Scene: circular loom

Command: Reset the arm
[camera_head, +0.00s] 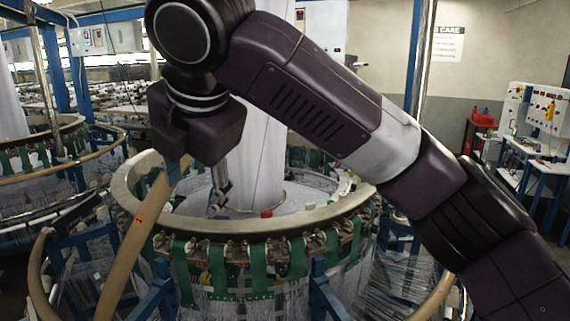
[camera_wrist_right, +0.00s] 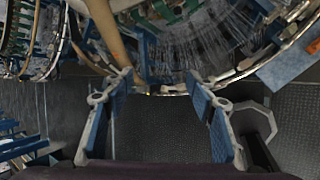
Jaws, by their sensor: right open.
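My right arm reaches across the head view from the lower right, over the circular loom (camera_head: 290,222). In the right wrist view the right gripper (camera_wrist_right: 160,82) shows two spread fingers with blue pads. The gap between them is empty, with dark floor and the loom's edge behind it. My left gripper is in neither view.
A tan curved rail (camera_head: 132,240) stands at the loom's left front. Another loom (camera_head: 40,165) is at the left. A blue-framed bench with a control box (camera_head: 548,110) and a red box (camera_head: 482,120) are at the right. Dark textured floor (camera_wrist_right: 150,130) is clear below the gripper.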

